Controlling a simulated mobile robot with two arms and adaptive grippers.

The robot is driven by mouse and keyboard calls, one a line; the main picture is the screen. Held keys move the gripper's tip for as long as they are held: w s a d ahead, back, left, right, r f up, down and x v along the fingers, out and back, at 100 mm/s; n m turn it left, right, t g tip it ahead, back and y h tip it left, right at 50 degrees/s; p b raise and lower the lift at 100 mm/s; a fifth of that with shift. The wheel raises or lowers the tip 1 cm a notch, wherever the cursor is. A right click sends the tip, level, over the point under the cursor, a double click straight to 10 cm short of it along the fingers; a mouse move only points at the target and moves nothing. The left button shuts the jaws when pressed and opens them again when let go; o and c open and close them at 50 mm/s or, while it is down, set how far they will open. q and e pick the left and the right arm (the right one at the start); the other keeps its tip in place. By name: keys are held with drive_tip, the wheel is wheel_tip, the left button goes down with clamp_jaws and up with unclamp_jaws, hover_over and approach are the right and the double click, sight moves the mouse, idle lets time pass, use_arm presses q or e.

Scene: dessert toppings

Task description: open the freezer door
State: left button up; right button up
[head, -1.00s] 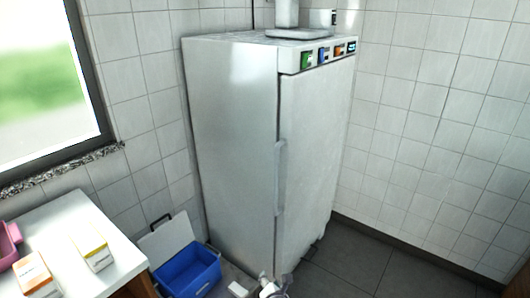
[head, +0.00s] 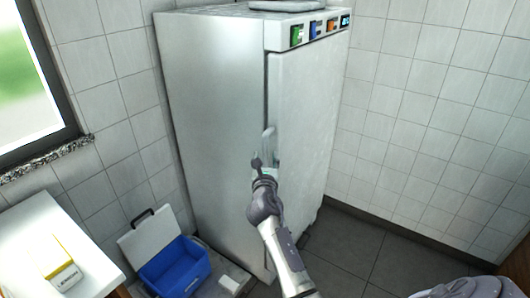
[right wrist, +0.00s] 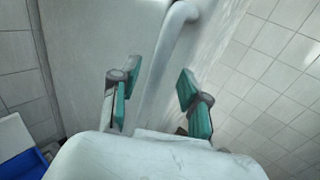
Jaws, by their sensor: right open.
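The white upright freezer (head: 210,110) stands in the corner, and its door (head: 305,110) looks shut. A pale vertical handle (head: 269,140) runs along the door's left edge. My right gripper (head: 265,162) is open at the handle's lower part, hiding some of it. In the right wrist view, the handle (right wrist: 163,62) runs between the two spread green-padded fingers of the gripper (right wrist: 157,97), with gaps visible on both sides. I cannot tell how deep it sits between them. My left gripper is not in view.
A blue cooler box (head: 175,268) with its white lid up sits on the floor left of the freezer. A white counter (head: 30,235) with a small yellow-and-white box (head: 62,272) is at the left. Dark floor (head: 365,250) right of the freezer is clear.

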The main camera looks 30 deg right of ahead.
sight(265, 153)
drive_tip(key=shift+x, duration=2.2)
drive_tip(key=shift+c, duration=0.2)
clamp_jaws()
